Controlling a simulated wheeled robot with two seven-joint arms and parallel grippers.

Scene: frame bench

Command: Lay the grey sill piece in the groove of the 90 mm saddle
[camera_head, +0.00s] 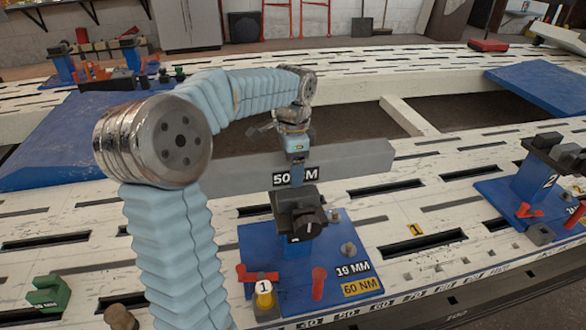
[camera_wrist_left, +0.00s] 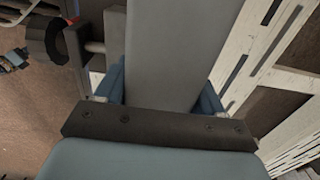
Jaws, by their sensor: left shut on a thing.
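The grey sill piece (camera_head: 352,159) is a long bar lying roughly level across the middle of the head view. My left gripper (camera_head: 296,155) is shut on it near its middle. In the left wrist view the grey piece (camera_wrist_left: 165,55) runs up between the two finger sides. A dark clamp-like block (camera_head: 298,203) on a blue base (camera_head: 262,250) stands just in front of the bar; I cannot tell whether they touch. A "50 MM" label shows there. No 90 mm label is readable, so I cannot tell which saddle is the 90 mm one. My right gripper is not in view.
A second blue stand marked 2 (camera_head: 535,178) is at the right. Red pegs, a yellow piece (camera_head: 264,296) and a green clamp (camera_head: 48,294) are near the front. Slots run along the white bench (camera_head: 420,200). A dark gap lies behind the bar.

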